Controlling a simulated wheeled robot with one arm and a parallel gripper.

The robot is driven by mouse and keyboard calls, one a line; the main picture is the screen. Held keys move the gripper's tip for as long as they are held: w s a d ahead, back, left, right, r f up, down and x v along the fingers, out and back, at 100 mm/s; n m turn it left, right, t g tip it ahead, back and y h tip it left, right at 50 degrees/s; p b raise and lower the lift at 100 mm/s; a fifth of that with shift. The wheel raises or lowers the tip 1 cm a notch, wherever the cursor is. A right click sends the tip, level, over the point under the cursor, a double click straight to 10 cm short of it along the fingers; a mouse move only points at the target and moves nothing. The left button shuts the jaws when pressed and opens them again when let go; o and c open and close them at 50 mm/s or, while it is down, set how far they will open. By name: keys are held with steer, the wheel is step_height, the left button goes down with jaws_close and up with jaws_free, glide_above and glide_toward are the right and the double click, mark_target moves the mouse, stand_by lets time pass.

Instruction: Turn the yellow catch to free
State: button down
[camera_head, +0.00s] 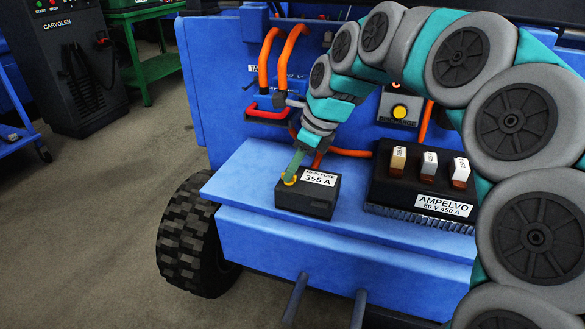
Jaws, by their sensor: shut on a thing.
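The yellow catch (287,182) sits on top of a small black box (306,200) with a white label that reads "355 A". Only part of the catch shows around my fingertips. My gripper (291,177) comes down from the upper right and is shut on the catch. The box stands on the blue ledge (243,190) of the vehicle. The catch's turned position, and any marks for it, cannot be made out.
Right of the box is a black finned unit (385,190) marked "AMPELVO" with three upright blocks. Behind are orange cables (287,55), a red handle (264,114) and a yellow button (399,112). A black tyre (190,235) is at lower left. Open floor lies left.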

steer(key=shift+n, duration=0.3)
steer(key=shift+w+r+n+g+p, duration=0.15)
steer(key=shift+n+g+p, duration=0.35)
steer(key=shift+n+p, duration=0.4)
steer(key=shift+w+n+g+p, duration=0.1)
steer(key=shift+n+g+p, duration=0.65)
steer(key=shift+n, duration=0.95)
steer(key=c, duration=1)
jaws_free()
steer(key=shift+o, duration=0.2)
steer(key=shift+d, duration=0.1)
